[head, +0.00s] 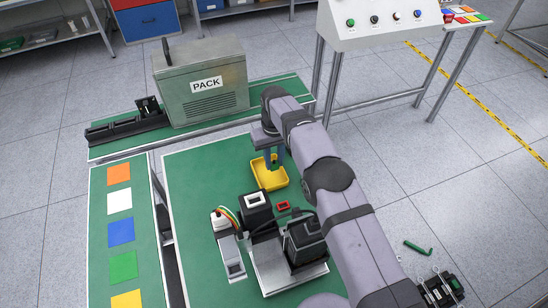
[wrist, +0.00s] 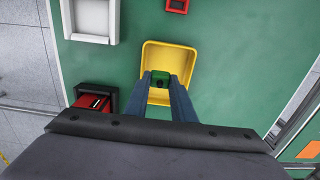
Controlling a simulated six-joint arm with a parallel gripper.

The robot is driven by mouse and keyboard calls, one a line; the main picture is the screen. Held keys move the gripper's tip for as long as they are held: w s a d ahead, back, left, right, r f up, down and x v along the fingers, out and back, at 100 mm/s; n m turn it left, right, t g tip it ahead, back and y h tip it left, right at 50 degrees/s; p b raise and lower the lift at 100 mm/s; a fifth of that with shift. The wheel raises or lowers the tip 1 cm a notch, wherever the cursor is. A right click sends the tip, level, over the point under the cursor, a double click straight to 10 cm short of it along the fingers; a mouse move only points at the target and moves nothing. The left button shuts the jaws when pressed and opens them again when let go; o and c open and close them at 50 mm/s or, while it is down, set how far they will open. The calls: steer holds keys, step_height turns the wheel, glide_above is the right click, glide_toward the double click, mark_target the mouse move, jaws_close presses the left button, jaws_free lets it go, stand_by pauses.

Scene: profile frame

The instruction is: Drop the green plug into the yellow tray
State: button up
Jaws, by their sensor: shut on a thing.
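The yellow tray (head: 270,184) lies on the green work surface in the head view, and it also shows in the wrist view (wrist: 172,55). My gripper (head: 271,163) points down over it. In the wrist view my gripper (wrist: 161,84) is shut on the green plug (wrist: 160,76), which sits between the fingertips over the inside of the tray. I cannot tell how high the plug is above the tray floor. In the head view I cannot make out the plug.
A small red frame (head: 283,206) and a black block with a white top opening (head: 256,208) are close to the tray. A grey PACK box (head: 205,100) stands behind on a green bench. Coloured squares (head: 121,232) lie at left.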

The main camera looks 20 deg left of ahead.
mark_target(275, 163)
steer(key=shift+f+b, duration=0.4)
steer(key=shift+f, duration=0.9)
steer(key=o, duration=1.1)
steer(key=shift+c, duration=0.2)
steer(key=shift+r, duration=0.1)
steer(key=shift+r+b, duration=1.1)
steer(key=shift+r, duration=2.5)
